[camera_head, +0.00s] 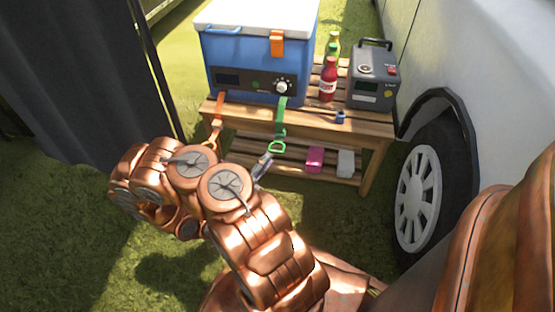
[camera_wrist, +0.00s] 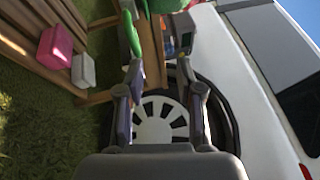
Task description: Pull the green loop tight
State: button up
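The green loop (camera_head: 277,147) hangs at the lower end of a green strap (camera_head: 280,120) from the front of the blue cooler (camera_head: 245,60), over the table's front edge. My gripper (camera_head: 265,162) is just below and left of the loop in the head view. In the wrist view, my gripper (camera_wrist: 160,78) has its two fingers spread apart, with nothing seen held between them. A green piece (camera_wrist: 129,35) shows just beyond the left finger; I cannot tell whether it is loop or strap, or whether the finger touches it.
An orange strap (camera_head: 218,118) with a loop hangs to the left. The slatted wooden table (camera_head: 380,127) also bears bottles and a grey power box (camera_head: 373,75). A pink block (camera_head: 315,160) and a white block (camera_head: 346,163) lie on its lower shelf. A white vehicle's wheel (camera_head: 420,195) stands close at right.

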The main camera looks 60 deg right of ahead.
aim_at(277, 152)
jog(key=shift+n+t, duration=0.6)
jog(key=shift+n, duration=0.2)
jog(key=shift+d+f+b, duration=0.3)
jog(key=shift+d+b, duration=0.25)
jog(key=shift+d, duration=0.7)
jog(key=shift+d+f+b, duration=0.35)
jog(key=shift+d+b, duration=0.2)
jog(key=shift+d, duration=0.7)
jog(key=shift+d+f+b, duration=0.3)
jog(key=shift+d+b, duration=0.25)
jog(key=shift+d, duration=0.7)
grip_shut()
jog(key=shift+r, duration=0.1)
